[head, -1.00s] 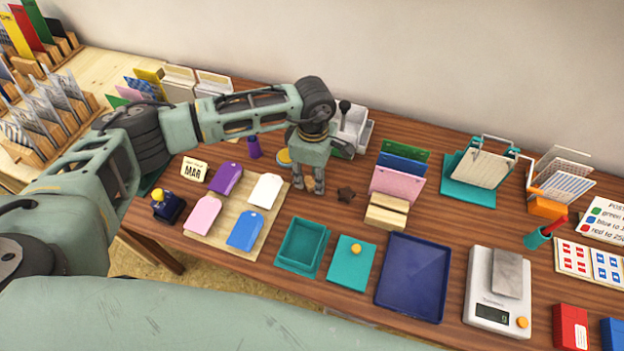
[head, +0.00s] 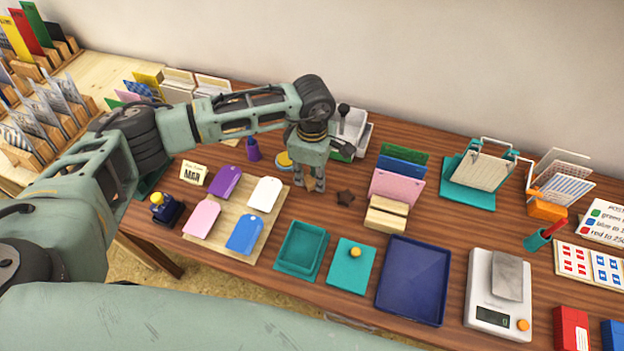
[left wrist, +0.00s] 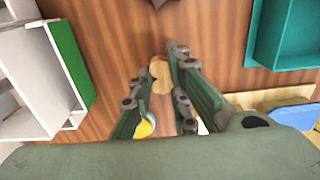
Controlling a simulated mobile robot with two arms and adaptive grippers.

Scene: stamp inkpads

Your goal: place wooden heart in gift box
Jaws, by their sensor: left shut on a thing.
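The wooden heart (left wrist: 160,75) is a small tan piece between the fingertips of my left gripper (head: 310,187). It also shows in the head view (head: 312,184), partly hidden by the fingers. The left gripper points down, shut on the heart, close to the table top. The likely gift box is an open teal box (head: 302,250), empty, to the front of the gripper. The teal box also shows in the left wrist view (left wrist: 285,42). My right gripper is not in view.
A dark star (head: 345,198) lies just right of the gripper. A wooden board with coloured tags (head: 263,234) is at its left. A pink card (head: 396,187) stands in a wooden holder to the right. A blue tray (head: 413,280) and a scale (head: 490,315) are further right.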

